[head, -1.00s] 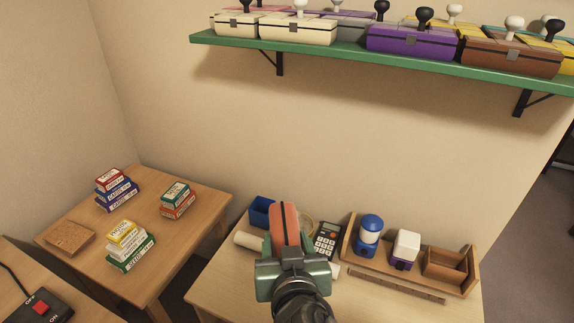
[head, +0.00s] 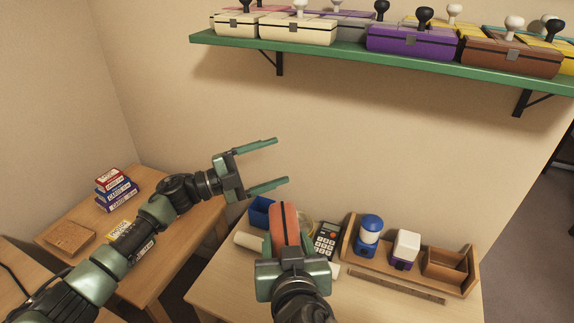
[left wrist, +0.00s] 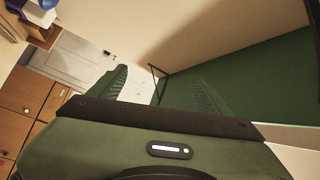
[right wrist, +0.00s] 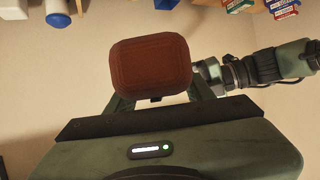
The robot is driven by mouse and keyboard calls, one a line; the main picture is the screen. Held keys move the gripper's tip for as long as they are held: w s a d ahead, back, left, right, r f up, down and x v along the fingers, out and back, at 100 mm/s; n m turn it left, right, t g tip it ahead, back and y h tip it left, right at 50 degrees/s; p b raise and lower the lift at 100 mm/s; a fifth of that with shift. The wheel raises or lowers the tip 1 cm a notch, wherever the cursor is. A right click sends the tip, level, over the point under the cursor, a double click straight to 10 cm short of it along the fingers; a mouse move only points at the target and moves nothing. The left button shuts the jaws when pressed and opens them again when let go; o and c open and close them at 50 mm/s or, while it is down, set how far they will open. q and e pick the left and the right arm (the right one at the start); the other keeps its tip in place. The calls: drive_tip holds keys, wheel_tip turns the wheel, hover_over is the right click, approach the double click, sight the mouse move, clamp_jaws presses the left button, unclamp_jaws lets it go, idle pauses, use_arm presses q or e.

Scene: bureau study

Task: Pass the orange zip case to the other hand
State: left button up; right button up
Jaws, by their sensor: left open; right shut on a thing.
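The orange zip case (head: 284,222) is held up over the desk in the head view. My right gripper (head: 285,240) is shut on it, with the case standing out beyond the fingers. In the right wrist view the case (right wrist: 150,66) looks brownish red and covers the fingertips. My left gripper (head: 266,165) is open and empty, up and to the left of the case, with its fingers pointing right. The left wrist view shows its spread fingers (left wrist: 160,85) with nothing between them.
The desk (head: 225,280) holds a blue cup (head: 262,211), a calculator (head: 327,240) and a wooden organizer (head: 410,268). A green shelf (head: 400,62) with several boxes and stamps is above. Card boxes (head: 116,188) sit on the left side table. The air before the wall is free.

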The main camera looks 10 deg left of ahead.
use_arm(q)
drive_tip(key=w+a+r+m+g, duration=0.1)
drive_tip(key=a+r+m+g, duration=0.1)
drive_tip(key=a, duration=0.2)
wheel_tip(320, 180, up, 6)
drive_tip(key=m+g+y, duration=0.5)
drive_tip(key=g+y, duration=0.1)
drive_tip(key=y, duration=1.2)
hover_over(287, 211)
wheel_tip(287, 211, down, 11)
drive_tip(key=shift+f, duration=0.2)
